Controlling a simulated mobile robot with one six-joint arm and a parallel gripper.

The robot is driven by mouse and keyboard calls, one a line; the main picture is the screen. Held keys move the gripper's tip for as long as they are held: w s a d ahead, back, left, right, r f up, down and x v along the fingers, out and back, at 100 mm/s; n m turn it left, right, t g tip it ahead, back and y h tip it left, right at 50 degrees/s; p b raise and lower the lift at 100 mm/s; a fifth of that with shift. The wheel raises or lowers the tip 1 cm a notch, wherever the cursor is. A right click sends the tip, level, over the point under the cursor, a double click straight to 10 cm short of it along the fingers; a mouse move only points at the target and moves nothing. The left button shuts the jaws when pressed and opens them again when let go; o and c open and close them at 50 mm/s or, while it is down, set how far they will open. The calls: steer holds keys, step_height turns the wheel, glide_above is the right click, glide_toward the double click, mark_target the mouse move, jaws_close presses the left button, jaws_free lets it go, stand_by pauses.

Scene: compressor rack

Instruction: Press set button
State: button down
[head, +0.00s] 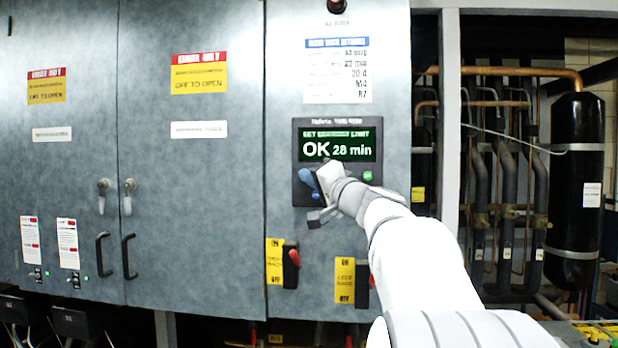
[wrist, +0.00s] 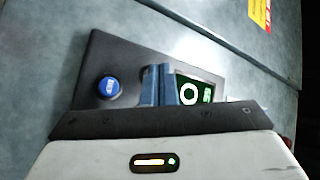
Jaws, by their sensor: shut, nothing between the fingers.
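A round blue button with a pale label, too small to read surely, shows in the wrist view (wrist: 108,87). My gripper (head: 307,178) is at the panel's lower left, below the display. Its blue fingers are shut and empty, and they also show in the wrist view (wrist: 158,85). There they lie between the blue button and the display, apart from the button in the picture. I cannot tell whether the tips touch the panel.
A small green button (head: 367,175) is at the panel's lower right. Below the panel are two yellow-labelled switches, one with a red handle (head: 294,257). Cabinet doors with handles (head: 128,256) are at left. Pipes and a black tank (head: 577,190) stand at right.

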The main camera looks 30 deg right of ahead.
stand_by(0.3)
steer(key=shift+s+a+b, duration=0.4)
steer(key=shift+s+b, duration=0.2)
steer(key=shift+b, duration=0.2)
steer(key=s+a+b, duration=0.2)
steer(key=s, duration=0.1)
steer(key=s+a+b, duration=0.1)
steer(key=shift+s, duration=0.15)
stand_by(0.6)
